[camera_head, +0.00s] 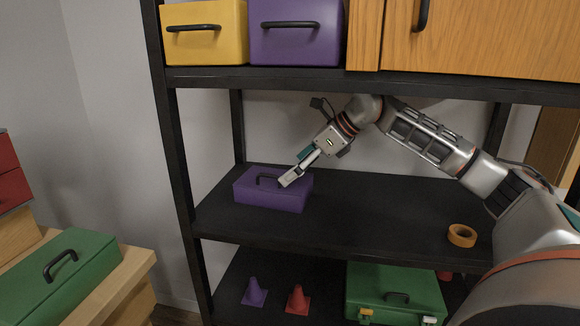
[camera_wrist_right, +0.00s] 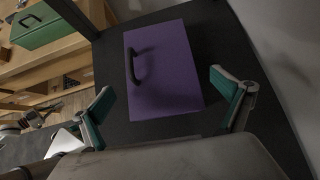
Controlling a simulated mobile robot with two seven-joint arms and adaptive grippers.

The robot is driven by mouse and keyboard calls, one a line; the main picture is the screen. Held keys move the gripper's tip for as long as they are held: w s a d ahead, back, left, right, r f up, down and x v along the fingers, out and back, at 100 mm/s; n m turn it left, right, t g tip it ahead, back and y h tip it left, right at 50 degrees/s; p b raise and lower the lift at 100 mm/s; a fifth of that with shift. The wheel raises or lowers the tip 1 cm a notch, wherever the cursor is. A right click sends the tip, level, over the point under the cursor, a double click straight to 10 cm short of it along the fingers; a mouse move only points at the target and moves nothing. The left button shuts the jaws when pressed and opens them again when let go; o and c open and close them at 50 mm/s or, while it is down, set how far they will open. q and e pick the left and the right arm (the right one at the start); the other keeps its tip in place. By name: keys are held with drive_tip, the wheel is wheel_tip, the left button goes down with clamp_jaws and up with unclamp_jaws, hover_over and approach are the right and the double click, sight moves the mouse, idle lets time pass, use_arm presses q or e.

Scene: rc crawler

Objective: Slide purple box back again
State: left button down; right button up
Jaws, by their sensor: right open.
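A low purple box (camera_head: 270,198) with a dark top handle sits at the left end of the middle shelf. It also shows in the right wrist view (camera_wrist_right: 175,85), lying flat ahead of the fingers with its handle toward the left. My right gripper (camera_head: 288,182) is at the box's right end, just above or against its top edge; I cannot tell whether it touches. In the right wrist view the gripper (camera_wrist_right: 162,86) is open, its two teal-padded fingers spread on either side of the box's near part. My left gripper is out of view.
A yellow box (camera_head: 204,48) and another purple box (camera_head: 295,48) stand on the upper shelf (camera_head: 300,80), over my right arm. An orange tape roll (camera_head: 462,236) lies at the right of the middle shelf (camera_head: 370,215), whose middle is clear. Cones and a green case (camera_head: 395,285) are below.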

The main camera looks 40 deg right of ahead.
sight(275, 183)
drive_tip(key=shift+w+a+f, duration=0.2)
drive_tip(key=shift+f, duration=0.2)
drive_tip(key=x, duration=0.6)
drive_tip(key=shift+w+a+f+b, duration=0.15)
drive_tip(key=shift+w+f+b, duration=0.1)
drive_tip(key=shift+b, duration=0.05)
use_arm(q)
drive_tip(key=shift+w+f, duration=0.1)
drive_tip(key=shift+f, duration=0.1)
use_arm(e)
drive_tip(key=shift+c, duration=0.7)
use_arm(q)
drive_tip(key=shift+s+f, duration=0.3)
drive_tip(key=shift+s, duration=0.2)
use_arm(e)
drive_tip(key=c, duration=0.9)
